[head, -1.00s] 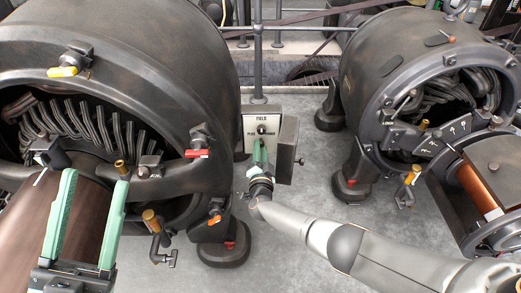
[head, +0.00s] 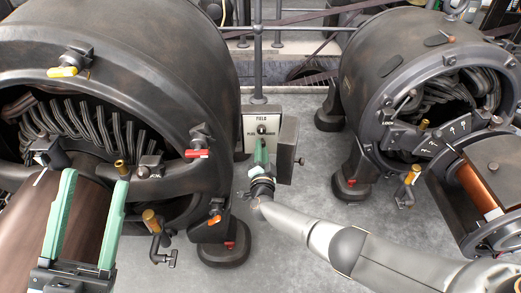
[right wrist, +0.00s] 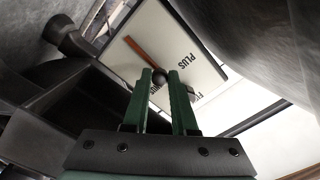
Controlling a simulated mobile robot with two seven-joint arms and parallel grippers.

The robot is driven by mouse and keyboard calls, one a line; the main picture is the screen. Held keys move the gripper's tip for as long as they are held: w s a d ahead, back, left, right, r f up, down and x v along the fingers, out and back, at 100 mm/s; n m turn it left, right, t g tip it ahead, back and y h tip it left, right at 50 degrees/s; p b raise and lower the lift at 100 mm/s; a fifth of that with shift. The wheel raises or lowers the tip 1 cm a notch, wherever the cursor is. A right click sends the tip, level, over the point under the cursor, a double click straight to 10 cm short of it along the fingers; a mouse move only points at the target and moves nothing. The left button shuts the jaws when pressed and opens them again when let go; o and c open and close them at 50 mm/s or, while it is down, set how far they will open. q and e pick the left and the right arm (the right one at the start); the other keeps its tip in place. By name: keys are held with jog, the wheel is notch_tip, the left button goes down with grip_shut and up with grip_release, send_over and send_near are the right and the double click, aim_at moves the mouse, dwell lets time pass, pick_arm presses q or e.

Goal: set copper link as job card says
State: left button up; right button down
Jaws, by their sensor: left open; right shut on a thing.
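A white panel (head: 254,118) lettered FIELD and PLUS is on a grey box between the two machines. In the right wrist view, the panel (right wrist: 205,50) shows PLUS and a partly hidden MINUS. A copper link (right wrist: 138,50), a narrow strip, lies across it, with a black knob (right wrist: 159,77) by its near end. My right gripper (head: 261,145) is at the panel; its green fingers (right wrist: 160,75) are shut on the knob. My left gripper (head: 94,178) is open and empty above the brown drum at the left. I cannot make out a job card.
A large dark dynamo (head: 130,50) fills the left and a smaller one (head: 390,80) stands at the right. A grey cover (head: 288,150) stands out at the box's right side. A railing post (head: 258,50) rises behind.

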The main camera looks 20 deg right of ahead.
jog(key=shift+s+d+f+m, duration=0.15)
jog(key=shift+d+m, duration=0.45)
jog(key=shift+m, duration=0.5)
jog(key=c, duration=0.7)
grip_release()
jog(key=shift+a, duration=0.1)
